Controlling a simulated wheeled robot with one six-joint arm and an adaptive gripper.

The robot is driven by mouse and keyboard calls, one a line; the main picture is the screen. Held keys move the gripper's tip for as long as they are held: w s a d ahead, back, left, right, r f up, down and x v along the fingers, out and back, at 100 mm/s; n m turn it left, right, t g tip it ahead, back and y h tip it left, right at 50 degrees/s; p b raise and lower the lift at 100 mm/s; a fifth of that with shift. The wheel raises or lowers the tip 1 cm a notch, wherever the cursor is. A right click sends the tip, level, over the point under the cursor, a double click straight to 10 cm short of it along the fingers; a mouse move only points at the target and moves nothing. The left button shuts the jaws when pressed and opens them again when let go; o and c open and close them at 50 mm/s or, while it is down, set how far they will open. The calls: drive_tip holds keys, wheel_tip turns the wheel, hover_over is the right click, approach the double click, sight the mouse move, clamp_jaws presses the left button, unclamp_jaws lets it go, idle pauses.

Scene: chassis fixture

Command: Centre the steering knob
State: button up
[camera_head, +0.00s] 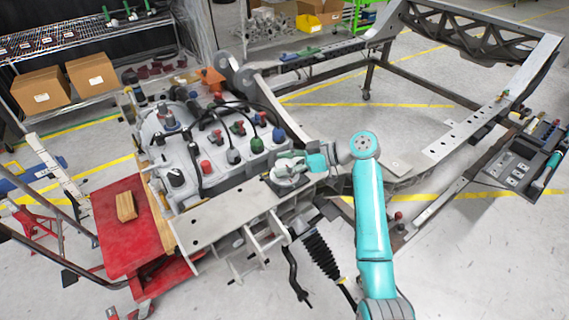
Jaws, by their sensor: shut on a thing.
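My gripper (288,168) is at the end of my teal arm, which reaches in from the lower right. It is shut on a small knob at the right end of the grey casting, above a dark square base (275,186). I take this to be the steering knob. My fingers cover most of it, so its shape and the way it points cannot be told.
Left of my gripper, the casting (200,150) carries several red, blue, green and black knobs and looping black cables. A red cart (125,215) with a wooden block (126,206) stands at left. A chassis frame (455,150) fills the right. A black bellows (320,255) hangs below.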

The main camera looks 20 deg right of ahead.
drive_tip(key=shift+f+n+g, duration=0.1)
drive_tip(key=shift+n+g, duration=0.3)
drive_tip(key=shift+g, duration=0.1)
drive_tip(key=o, duration=1.2)
drive_tip(key=v, duration=1.2)
drive_tip(key=shift+f, duration=0.1)
drive_tip(key=shift+d, duration=0.1)
